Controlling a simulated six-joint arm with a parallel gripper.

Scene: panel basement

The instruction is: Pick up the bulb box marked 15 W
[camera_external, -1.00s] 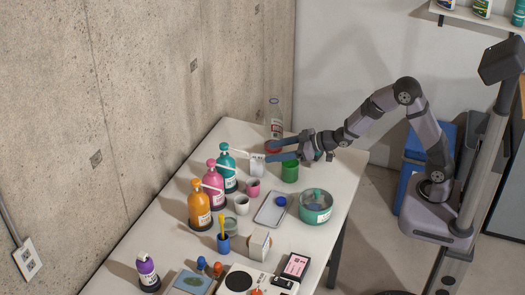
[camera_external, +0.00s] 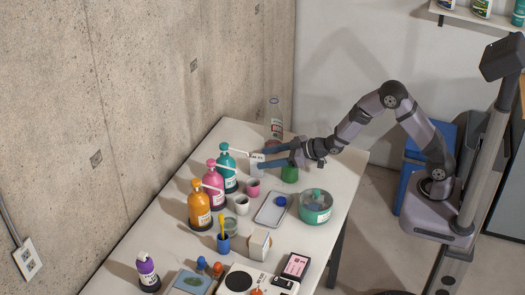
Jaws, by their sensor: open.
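A small white box (camera_external: 256,170) with faint dark marks stands near the back of the table. A second, cream box (camera_external: 259,244) stands nearer the front. I cannot read 15 W on either box from this view. My gripper (camera_external: 262,159) is open, with its two blue-grey fingers pointing left at the back white box. The fingertips are at the upper part of that box and hide some of it. I cannot tell whether they touch it.
A green cup (camera_external: 290,174) stands just under my gripper. A clear bottle (camera_external: 275,112) stands behind it. Teal (camera_external: 225,170), pink (camera_external: 212,184) and orange (camera_external: 199,207) pump bottles line the left. A pink cup (camera_external: 253,187), a tray (camera_external: 270,214) and a teal pot (camera_external: 315,208) stand in front.

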